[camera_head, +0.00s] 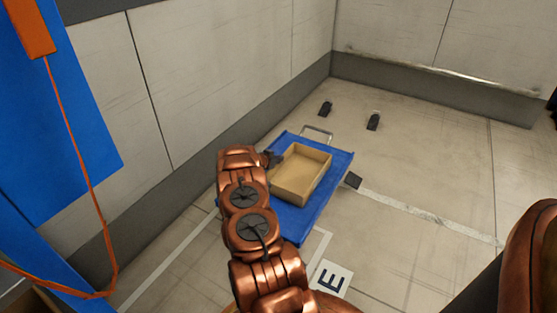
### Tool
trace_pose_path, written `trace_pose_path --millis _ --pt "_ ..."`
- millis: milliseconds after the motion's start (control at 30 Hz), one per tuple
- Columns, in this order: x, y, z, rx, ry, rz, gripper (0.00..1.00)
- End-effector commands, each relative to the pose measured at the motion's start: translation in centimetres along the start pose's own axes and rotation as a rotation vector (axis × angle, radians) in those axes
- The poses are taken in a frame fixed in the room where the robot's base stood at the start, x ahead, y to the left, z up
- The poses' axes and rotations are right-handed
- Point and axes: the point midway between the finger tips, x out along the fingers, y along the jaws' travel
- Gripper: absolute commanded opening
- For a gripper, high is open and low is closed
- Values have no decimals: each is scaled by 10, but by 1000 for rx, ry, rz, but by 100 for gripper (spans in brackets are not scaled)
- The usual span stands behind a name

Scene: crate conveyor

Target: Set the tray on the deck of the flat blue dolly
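The tray (319,179) is a shallow, open tan box and looks empty. It shows over the deck of the flat blue dolly (340,160); I cannot tell whether it rests on the deck or is held just above it. The dolly lies on the floor and has a pale metal handle (318,131) at its far end. My gripper (271,159) is a small dark shape at the tray's left far edge, by the end of my copper-coloured arm. Its fingers are mostly hidden, so its grip on the tray is unclear. My arm covers the dolly's near left part.
Grey walls stand behind and to the left. A blue panel (60,100) with an orange cable (88,180) is at the left. Two small dark floor pieces (326,108) (373,121) lie beyond the dolly. A floor sign marked E (331,280) is in front.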

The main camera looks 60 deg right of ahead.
Motion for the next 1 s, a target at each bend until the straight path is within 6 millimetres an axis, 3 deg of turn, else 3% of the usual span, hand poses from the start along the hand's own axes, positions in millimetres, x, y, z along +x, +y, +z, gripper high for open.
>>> trace_pose_path --millis 233,633,1000 --pt "0 0 0 0 0 0 34" --pt "-3 0 -2 -1 0 0 34" --pt "-50 -1 -6 -2 1 -1 34"
